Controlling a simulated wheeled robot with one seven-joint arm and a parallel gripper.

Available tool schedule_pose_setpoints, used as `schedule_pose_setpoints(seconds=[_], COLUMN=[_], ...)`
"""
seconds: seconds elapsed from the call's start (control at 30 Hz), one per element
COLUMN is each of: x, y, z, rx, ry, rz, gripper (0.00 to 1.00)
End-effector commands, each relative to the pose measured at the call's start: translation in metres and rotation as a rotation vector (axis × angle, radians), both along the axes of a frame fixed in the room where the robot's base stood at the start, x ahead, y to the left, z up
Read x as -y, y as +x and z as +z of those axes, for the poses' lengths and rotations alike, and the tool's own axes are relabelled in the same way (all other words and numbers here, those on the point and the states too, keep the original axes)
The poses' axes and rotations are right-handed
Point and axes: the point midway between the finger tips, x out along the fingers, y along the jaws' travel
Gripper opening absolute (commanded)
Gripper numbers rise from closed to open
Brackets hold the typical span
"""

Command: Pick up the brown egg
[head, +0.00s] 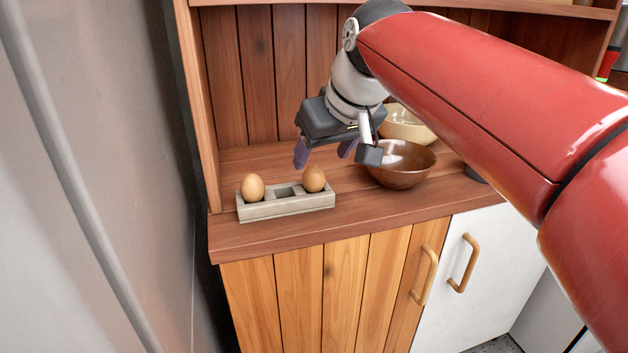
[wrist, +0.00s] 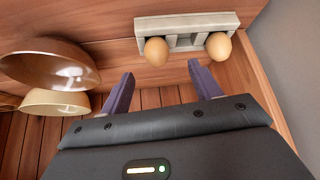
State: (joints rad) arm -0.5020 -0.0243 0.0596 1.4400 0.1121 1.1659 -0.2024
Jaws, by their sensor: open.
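Two brown eggs stand in a grey holder (head: 287,207) on the wooden counter. One egg (head: 252,187) is in the left end and the other egg (head: 314,179) is in the right end, with empty room between them. In the wrist view the eggs (wrist: 156,51) and (wrist: 219,46) sit in the holder (wrist: 187,20), seen from the opposite side. My gripper (head: 324,158) is open and empty, above and behind the holder, nearer the right egg. In the wrist view its purple fingers (wrist: 160,82) are spread below the eggs, apart from them.
A brown bowl (head: 402,165) stands right of the holder, with a cream bowl (head: 408,125) behind it. The side panel of the wooden shelf (head: 204,100) rises close on the left. The counter front (head: 330,228) is clear.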

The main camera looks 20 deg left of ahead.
Motion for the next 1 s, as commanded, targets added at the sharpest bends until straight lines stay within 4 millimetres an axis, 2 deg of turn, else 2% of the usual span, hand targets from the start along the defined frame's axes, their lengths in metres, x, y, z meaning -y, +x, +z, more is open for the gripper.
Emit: schedule_pose_setpoints(seconds=[0.43,0.77,0.87,1.0], x=[-0.019,-0.022,-0.022,-0.022], y=[0.027,0.031,0.031,0.031], z=[-0.051,-0.058,-0.058,-0.058], rx=[-0.002,0.001,0.001,0.001], ry=[-0.002,0.0,0.001,0.0], rz=[-0.002,-0.003,-0.004,-0.004], gripper=[0.63,0.63,0.54,0.35])
